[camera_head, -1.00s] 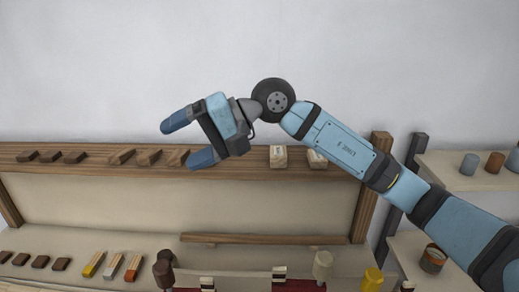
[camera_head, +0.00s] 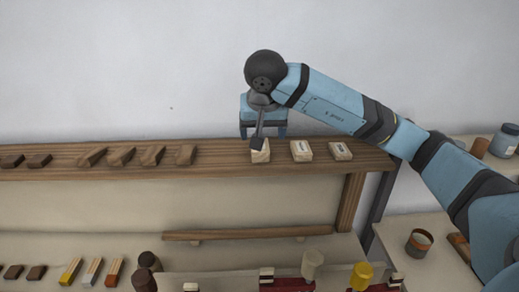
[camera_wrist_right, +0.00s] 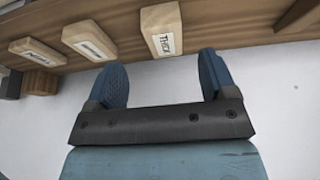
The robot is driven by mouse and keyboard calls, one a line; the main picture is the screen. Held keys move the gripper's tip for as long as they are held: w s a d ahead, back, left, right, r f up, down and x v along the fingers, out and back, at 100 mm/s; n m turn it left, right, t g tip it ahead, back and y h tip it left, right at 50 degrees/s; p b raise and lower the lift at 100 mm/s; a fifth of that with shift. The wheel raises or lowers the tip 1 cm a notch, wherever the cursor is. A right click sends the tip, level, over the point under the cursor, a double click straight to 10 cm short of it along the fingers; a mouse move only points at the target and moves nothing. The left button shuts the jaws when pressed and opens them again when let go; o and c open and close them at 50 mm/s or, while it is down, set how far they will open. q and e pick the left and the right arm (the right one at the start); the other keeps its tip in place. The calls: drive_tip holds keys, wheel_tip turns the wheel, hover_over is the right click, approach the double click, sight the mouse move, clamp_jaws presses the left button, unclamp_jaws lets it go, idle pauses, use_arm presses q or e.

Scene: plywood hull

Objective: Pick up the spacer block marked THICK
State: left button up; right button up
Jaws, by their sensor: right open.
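The spacer block marked THICK (camera_wrist_right: 162,30) is a pale wooden block with a white label on the wooden shelf. In the head view it is the leftmost of three labelled blocks (camera_head: 260,156), partly hidden by my right wrist. My right gripper (camera_wrist_right: 165,72) is open and empty. In the wrist view its fingers are spread wider than the block, their tips a little short of it. In the head view the gripper (camera_head: 263,133) is at the shelf, just behind and above that block. My left gripper is not in view.
Two similar labelled blocks, a middle one (camera_head: 301,151) and a right one (camera_head: 340,151), stand close by on the shelf (camera_head: 225,157). Several darker wooden blocks (camera_head: 121,156) lie to the left. The wall (camera_head: 130,70) is close behind.

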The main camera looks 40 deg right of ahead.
drive_tip(key=shift+x, duration=0.95)
drive_tip(key=shift+w+d+f+p, duration=0.1)
drive_tip(key=shift+w+f+p, duration=0.15)
drive_tip(key=shift+f+p, duration=0.15)
drive_tip(key=x, duration=0.2)
drive_tip(key=p+x, duration=0.1)
drive_tip(key=shift+w+d+f+p, duration=0.1)
drive_tip(key=shift+w+f+p, duration=0.2)
drive_tip(key=shift+w, duration=0.1)
drive_tip(key=shift+w+d+f, duration=0.1)
drive_tip(key=shift+f, duration=0.2)
drive_tip(key=shift+c, duration=0.3)
drive_tip(key=c, duration=1)
drive_tip(key=shift+r, duration=0.2)
